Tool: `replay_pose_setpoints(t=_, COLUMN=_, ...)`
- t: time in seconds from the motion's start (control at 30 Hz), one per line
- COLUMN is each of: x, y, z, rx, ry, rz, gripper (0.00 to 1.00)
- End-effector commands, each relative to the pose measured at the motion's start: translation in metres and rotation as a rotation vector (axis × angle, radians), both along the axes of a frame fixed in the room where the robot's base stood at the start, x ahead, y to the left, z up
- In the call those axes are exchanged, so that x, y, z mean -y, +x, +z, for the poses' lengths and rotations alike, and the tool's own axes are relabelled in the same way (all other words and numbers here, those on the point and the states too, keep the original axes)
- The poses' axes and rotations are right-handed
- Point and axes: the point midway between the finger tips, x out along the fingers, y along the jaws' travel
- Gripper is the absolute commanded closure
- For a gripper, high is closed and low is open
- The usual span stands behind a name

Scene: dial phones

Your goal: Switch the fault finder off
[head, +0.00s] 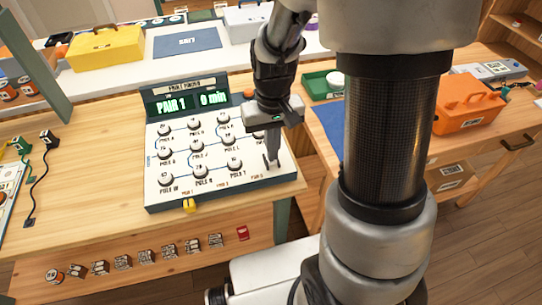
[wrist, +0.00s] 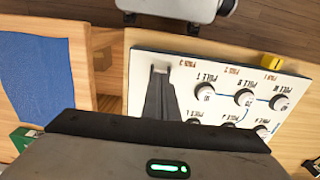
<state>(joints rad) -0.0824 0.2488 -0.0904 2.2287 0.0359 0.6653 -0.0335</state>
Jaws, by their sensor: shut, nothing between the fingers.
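The fault finder (head: 222,187) is a white sloped panel on the wooden table, with several round white knobs joined by blue lines. It also shows in the wrist view (wrist: 140,58). Its dark green display (head: 186,103) is lit and reads "PAIR 1" and "0 min". A yellow piece (head: 189,205) sticks out at its front edge and also shows in the wrist view (wrist: 272,60). My gripper (head: 271,165) is shut and empty, fingers pointing down over the panel's right side. In the wrist view the fingertips (wrist: 160,70) are beside the knobs; I cannot tell whether they touch the panel.
An orange box (head: 468,103) stands on the right table, with a blue mat (head: 330,122) and green tray (head: 318,86) nearer. A yellow box (head: 105,47) is on the back bench. Dark cables (head: 40,170) lie at left.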

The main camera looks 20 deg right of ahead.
Motion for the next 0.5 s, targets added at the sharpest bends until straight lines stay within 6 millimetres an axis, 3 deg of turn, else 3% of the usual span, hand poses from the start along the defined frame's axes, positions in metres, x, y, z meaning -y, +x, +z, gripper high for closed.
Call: replay_pose_setpoints(t=0.5, x=0.0000, y=-0.0001, z=-0.0087, rx=0.000, ry=0.000, rz=0.000, gripper=1.00)
